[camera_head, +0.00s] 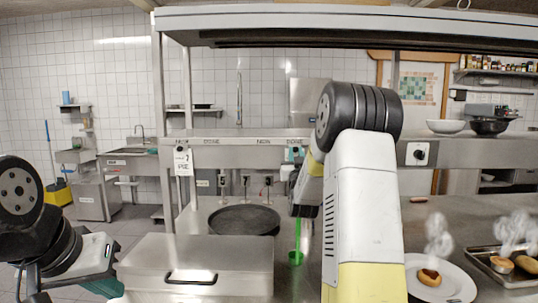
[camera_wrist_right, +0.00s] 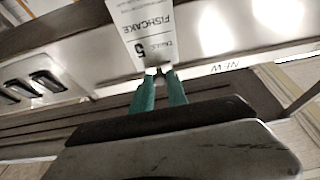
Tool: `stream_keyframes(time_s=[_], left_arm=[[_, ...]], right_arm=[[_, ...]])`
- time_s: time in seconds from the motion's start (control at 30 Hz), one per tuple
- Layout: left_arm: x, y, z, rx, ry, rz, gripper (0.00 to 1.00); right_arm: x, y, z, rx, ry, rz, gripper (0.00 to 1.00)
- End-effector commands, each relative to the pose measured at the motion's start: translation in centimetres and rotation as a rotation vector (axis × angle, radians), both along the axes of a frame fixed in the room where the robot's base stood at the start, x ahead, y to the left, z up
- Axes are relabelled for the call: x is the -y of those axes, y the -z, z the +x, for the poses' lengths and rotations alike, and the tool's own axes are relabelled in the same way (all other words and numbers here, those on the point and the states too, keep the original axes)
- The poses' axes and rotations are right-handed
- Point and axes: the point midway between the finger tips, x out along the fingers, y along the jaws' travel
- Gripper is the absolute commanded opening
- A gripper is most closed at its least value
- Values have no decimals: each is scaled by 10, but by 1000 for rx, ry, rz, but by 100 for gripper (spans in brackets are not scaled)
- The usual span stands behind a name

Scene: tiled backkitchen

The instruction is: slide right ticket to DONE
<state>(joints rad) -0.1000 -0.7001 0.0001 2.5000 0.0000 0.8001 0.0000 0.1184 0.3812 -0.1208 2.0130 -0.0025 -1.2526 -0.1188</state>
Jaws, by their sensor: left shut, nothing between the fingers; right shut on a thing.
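The right ticket (camera_wrist_right: 140,30) is a white slip reading FISHCAKE, upside down in the right wrist view. My right gripper (camera_wrist_right: 158,72) is shut at its edge by the rail. A NEW label (camera_wrist_right: 225,67) lies to the ticket's right there. In the head view my right gripper (camera_head: 293,154) is at the rail just below the right DONE label (camera_head: 295,140), and right of the right NEW label (camera_head: 262,140). My arm partly hides this area. My left gripper (camera_head: 106,286) is shut and empty at the lower left, partly cut off.
The left ticket (camera_head: 184,162) hangs below the left NEW label (camera_head: 181,141). A metal box (camera_head: 200,255) and a dark round pan (camera_head: 244,219) sit on the counter below. A plate (camera_head: 458,283) and a tray (camera_head: 485,254) with food are at the right.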

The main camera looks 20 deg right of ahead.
Motion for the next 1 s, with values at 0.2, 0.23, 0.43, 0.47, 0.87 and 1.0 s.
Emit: stream_keyframes(time_s=[0.2, 0.23, 0.43, 0.47, 0.87, 1.0], left_arm=[[0, 0, 0, 0, 0, 0, 0], [0, 0, 0, 0, 0, 0, 0], [0, 0, 0, 0, 0, 0, 0], [0, 0, 0, 0, 0, 0, 0], [0, 0, 0, 0, 0, 0, 0], [0, 0, 0, 0, 0, 0, 0]], right_arm=[[5, 1, -1, -1, 7, 1, 0], [5, 1, -1, -1, 8, 1, 0], [5, 0, -1, -1, 8, 1, 41], [4, 0, -1, -1, 7, 1, 41], [-1, 7, -15, -2, 5, 1, 41], [-7, 17, -38, -4, 5, 1, 41]])
